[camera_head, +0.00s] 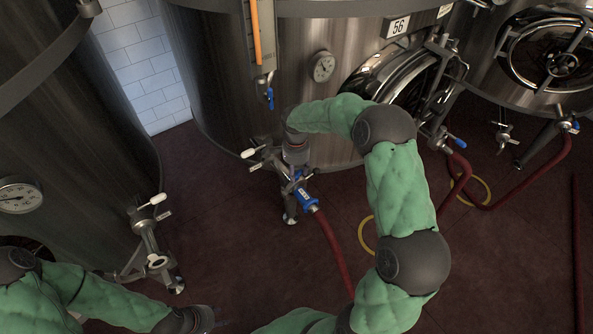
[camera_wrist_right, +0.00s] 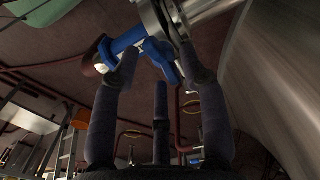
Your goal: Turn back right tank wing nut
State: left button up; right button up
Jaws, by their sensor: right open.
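The tank numbered 56 (camera_head: 225,70) stands at the centre of the head view, with a metal outlet valve low on its front. A blue fitting (camera_head: 307,200) joins this outlet to a red hose. It also shows large in the right wrist view (camera_wrist_right: 125,42), beside a metal flange (camera_wrist_right: 160,15). I cannot make out the wing nut with certainty. My right gripper (camera_wrist_right: 162,70) is open, its dark fingers spread just below and around the blue fitting; contact is unclear. In the head view it is largely hidden at the outlet. My left gripper (camera_head: 208,320) is low at the left, its fingers unclear.
A left tank (camera_head: 70,130) has an open-ended outlet pipe (camera_head: 150,235). Another tank (camera_head: 495,70) stands at the right. The red hose (camera_head: 335,250) and yellow rings (camera_head: 366,235) lie on the dark red floor. The floor between the left and middle tanks is clear.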

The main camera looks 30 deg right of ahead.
aim_at(296, 173)
notch_tip(296, 173, up, 12)
dwell(0.5)
jog(key=shift+f, duration=0.1)
